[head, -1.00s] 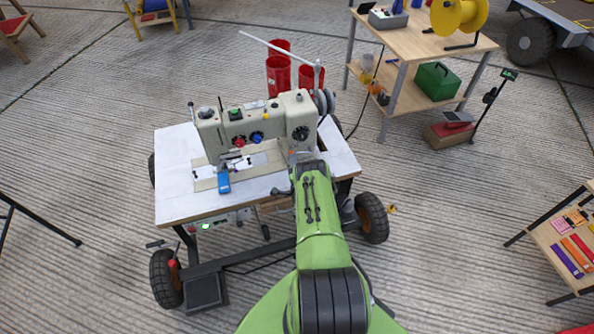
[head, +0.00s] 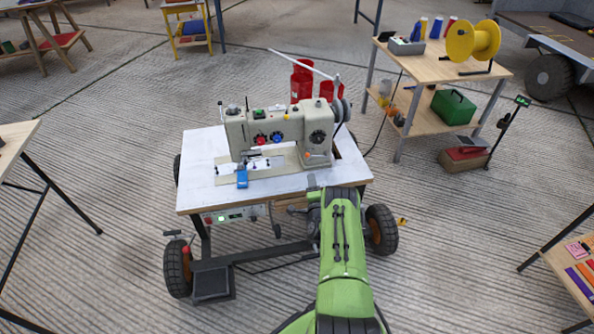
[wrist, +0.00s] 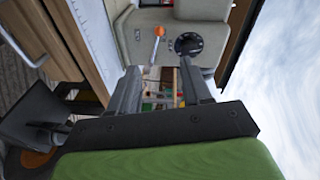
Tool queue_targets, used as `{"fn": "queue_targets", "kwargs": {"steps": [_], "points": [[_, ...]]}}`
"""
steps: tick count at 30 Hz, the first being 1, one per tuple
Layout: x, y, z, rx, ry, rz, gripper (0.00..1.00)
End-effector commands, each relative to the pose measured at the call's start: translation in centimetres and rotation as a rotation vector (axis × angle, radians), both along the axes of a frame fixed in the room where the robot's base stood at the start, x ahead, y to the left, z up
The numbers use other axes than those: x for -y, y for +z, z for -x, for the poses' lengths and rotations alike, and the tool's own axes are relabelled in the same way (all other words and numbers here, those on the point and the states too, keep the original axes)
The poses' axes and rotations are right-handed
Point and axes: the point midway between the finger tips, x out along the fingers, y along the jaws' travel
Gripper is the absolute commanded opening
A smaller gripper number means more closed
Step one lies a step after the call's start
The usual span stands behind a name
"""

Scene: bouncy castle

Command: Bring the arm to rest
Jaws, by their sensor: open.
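My green arm (head: 345,245) reaches forward from the bottom of the head view toward the right front of the sewing table. My gripper (wrist: 160,82) shows in the wrist view with its two dark fingers apart and nothing between them. In the head view the gripper is hard to make out at the far end of the arm. A beige sewing machine (head: 280,130) stands on the white table (head: 200,178), beyond the gripper. The machine body also shows in the wrist view (wrist: 140,45), with an orange-tipped lever and a black dial.
The wheeled table frame and its tyres (head: 178,268) lie close to my arm. Red cylinders (head: 301,82) stand behind the machine. A wooden shelf table (head: 430,70) with a yellow reel (head: 465,40) is at the back right. Open ribbed floor lies at the left front.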

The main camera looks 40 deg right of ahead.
Motion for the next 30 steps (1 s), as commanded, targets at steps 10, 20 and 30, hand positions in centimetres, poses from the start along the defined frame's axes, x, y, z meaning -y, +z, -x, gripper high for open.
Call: {"fn": "queue_targets", "kwargs": {"steps": [10,20,30], "points": [[-0.7,3.0,-2.5,-0.042,0.064,0.035,0.48],[-12.8,22.6,-10.8,-0.420,0.503,0.320,0.48],[-28.9,38.2,0.8,-0.811,0.886,0.668,0.48]]}}
